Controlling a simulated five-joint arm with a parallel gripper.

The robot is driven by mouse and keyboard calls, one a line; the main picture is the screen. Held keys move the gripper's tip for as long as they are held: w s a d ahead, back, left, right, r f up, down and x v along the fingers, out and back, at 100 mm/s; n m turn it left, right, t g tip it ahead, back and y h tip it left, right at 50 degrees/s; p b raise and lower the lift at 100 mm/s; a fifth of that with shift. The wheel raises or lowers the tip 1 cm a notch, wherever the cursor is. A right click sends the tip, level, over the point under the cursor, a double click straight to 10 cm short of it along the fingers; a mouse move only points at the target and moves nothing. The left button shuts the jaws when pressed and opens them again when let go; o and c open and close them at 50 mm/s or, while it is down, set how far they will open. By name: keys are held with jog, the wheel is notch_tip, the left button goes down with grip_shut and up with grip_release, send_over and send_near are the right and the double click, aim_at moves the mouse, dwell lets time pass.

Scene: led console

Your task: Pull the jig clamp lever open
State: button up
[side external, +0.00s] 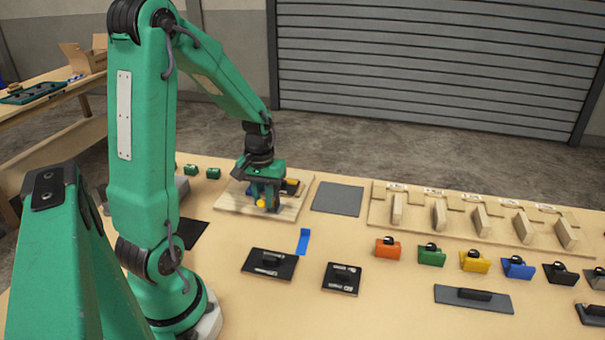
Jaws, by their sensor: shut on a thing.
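The jig is a pale wooden board (228,204) on the table, left of the middle in the side external view. My gripper (266,204) is over the board, pointing down, shut on a part of the clamp. A small blue part and a dark part with a yellow piece (291,186) sit beside the gripper on the board. My gripper hides most of the clamp, so the lever's angle cannot be told.
A grey mat (338,198) lies right of the jig. Black plates with handles (270,264) and a blue strip (303,241) lie in front. Orange, green, yellow, blue and black handled blocks stand in a row at right, before a wooden rack (380,215). Bare table lies between.

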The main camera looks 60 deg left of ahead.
jog(key=shift+w+a+r, duration=0.15)
jog(key=shift+r, duration=0.05)
dwell(0.3)
jog(key=shift+w+a+r, duration=0.3)
jog(key=shift+r, duration=0.15)
jog(key=shift+w+a+r, duration=0.4)
jog(key=shift+w+a, duration=0.05)
dwell(0.3)
jog(key=shift+w+a+r, duration=0.1)
dwell(0.4)
jog(key=shift+w+a+r, duration=0.25)
jog(key=shift+w+a, duration=0.15)
dwell(0.3)
